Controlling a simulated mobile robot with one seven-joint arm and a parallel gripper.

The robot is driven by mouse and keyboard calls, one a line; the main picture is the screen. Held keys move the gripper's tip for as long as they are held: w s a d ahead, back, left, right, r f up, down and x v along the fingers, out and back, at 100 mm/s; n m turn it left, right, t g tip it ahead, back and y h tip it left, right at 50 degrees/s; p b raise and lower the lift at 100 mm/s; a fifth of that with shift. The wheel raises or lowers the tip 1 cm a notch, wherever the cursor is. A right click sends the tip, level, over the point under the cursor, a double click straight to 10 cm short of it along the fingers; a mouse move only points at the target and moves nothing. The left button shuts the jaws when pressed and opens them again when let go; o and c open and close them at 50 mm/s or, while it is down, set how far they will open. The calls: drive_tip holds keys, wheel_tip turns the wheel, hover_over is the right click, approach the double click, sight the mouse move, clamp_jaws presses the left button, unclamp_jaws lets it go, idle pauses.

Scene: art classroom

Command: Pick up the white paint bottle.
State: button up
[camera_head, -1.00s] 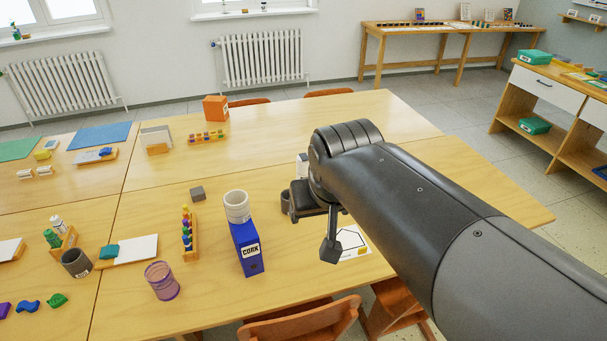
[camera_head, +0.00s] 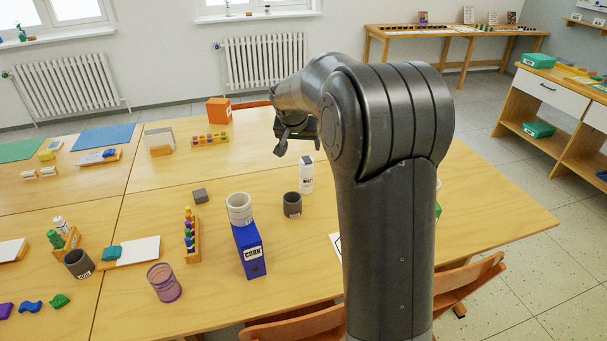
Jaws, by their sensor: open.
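Two white bottles show, and I cannot tell for sure which is the paint bottle. One white bottle (camera_head: 306,176) with a dark top and dark marking stands upright on the table, just behind a dark grey cup. A smaller white bottle (camera_head: 60,225) stands beside a green bottle in a wooden holder at the left. My gripper (camera_head: 292,146) is open and appears empty. It is raised over the table, a little above and left of the dark-topped bottle in the picture, apart from it. My arm partly hides the gripper.
The dark grey cup (camera_head: 292,205) stands close to the dark-topped bottle. My arm hides the table's right part.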

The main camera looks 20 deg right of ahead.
drive_tip(key=m, duration=0.2)
approach(302, 165)
wheel_tip(302, 165, down, 2)
drive_tip(key=shift+h, duration=0.3)
drive_tip(key=x, duration=0.6)
drive_tip(key=shift+w, duration=0.35)
drive_tip(key=shift+d+r+x, duration=0.1)
drive_tip(key=shift+d+x, duration=0.1)
drive_tip(key=shift+x, duration=0.65)
drive_tip(key=shift+d+r+x, duration=0.1)
drive_tip(key=shift+d+x, duration=0.1)
drive_tip(key=shift+x, duration=0.65)
drive_tip(key=shift+d+r+x, duration=0.1)
drive_tip(key=shift+d+x, duration=0.1)
drive_tip(key=shift+x, duration=0.65)
drive_tip(key=shift+w+f, duration=0.1)
drive_tip(key=shift+w, duration=0.05)
drive_tip(key=shift+c, duration=0.4)
drive_tip(key=c, duration=1.2)
